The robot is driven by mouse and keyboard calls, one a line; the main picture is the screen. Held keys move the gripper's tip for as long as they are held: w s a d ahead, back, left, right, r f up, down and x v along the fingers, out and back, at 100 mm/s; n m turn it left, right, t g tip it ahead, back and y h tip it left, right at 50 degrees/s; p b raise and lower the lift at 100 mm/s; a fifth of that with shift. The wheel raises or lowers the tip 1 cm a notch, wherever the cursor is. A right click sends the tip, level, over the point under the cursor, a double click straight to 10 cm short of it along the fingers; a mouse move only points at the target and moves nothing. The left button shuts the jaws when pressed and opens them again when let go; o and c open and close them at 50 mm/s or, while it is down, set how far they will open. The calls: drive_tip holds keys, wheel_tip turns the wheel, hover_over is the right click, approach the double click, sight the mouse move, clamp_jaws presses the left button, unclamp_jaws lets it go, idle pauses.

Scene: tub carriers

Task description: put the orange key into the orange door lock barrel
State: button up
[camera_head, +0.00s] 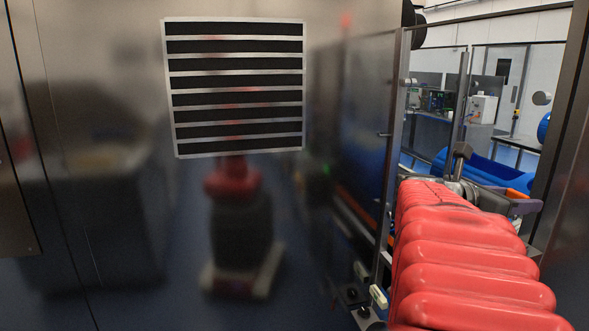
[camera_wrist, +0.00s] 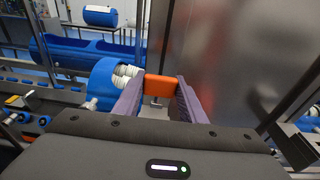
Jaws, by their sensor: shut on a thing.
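My gripper (camera_wrist: 161,88) shows in the wrist view with its two purple fingers on either side of an orange block-like piece, which I take to be the orange key (camera_wrist: 160,87). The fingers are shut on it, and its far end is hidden. In the head view my gripper (camera_head: 525,206) is at the right, beyond my red-covered arm, with a small orange patch of the key (camera_head: 517,194) showing at it. I cannot make out the orange door lock barrel in either view.
A shiny metal wall with a slatted vent (camera_head: 236,88) fills the left of the head view. A glass door (camera_head: 370,130) stands beside my arm. In the wrist view, a blue round container (camera_wrist: 108,84) with white items sits left of the fingers, near a long blue tub (camera_wrist: 65,52).

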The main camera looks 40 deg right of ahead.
drive_tip(key=shift+f, duration=1.85)
drive_tip(key=shift+f, duration=1.65)
idle(0.8)
drive_tip(key=o, duration=1.2)
drive_tip(key=shift+a, duration=0.1)
drive_tip(key=shift+v, duration=6.8)
drive_tip(key=shift+f, duration=0.1)
